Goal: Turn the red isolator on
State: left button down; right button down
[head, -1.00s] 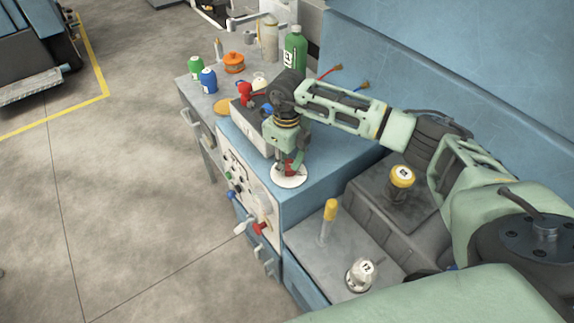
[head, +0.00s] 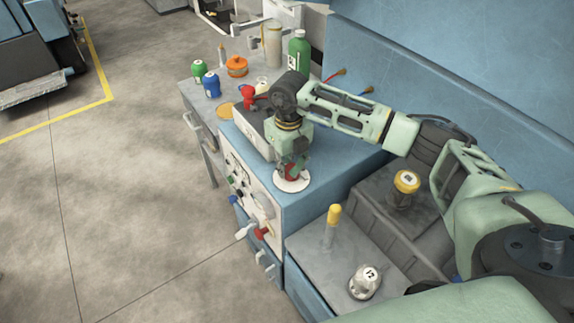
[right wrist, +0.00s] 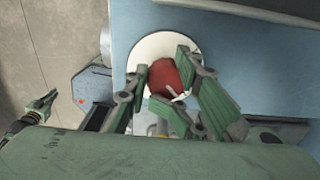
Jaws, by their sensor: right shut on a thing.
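The red isolator handle (right wrist: 165,78) stands on a round white plate (head: 291,183) on top of the blue cabinet. The plate also shows in the right wrist view (right wrist: 150,45). My right gripper (head: 291,168) points down onto the handle from above. In the right wrist view its fingers (right wrist: 160,90) sit on either side of the red handle and are shut on it. The fingers and palm hide part of the handle, and its exact angle is hard to read. What looks like my left gripper (right wrist: 42,104) shows small at the left of the right wrist view, apart from the cabinet.
A grey box (head: 252,129) with a red item (head: 248,97) stands just behind the gripper. Knobs and a red lever (head: 262,233) stick out from the front panel. A yellow-topped post (head: 332,216) and a numbered metal cap (head: 365,281) stand nearer.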

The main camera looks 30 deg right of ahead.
jog(key=c, duration=1.4)
grip_release()
jog(key=shift+s+d+f, duration=0.2)
jog(key=shift+s, duration=0.25)
jog(key=shift+r, duration=0.15)
jog(key=shift+r, duration=0.15)
notch_tip(320, 180, up, 12)
jog(key=shift+f, duration=0.2)
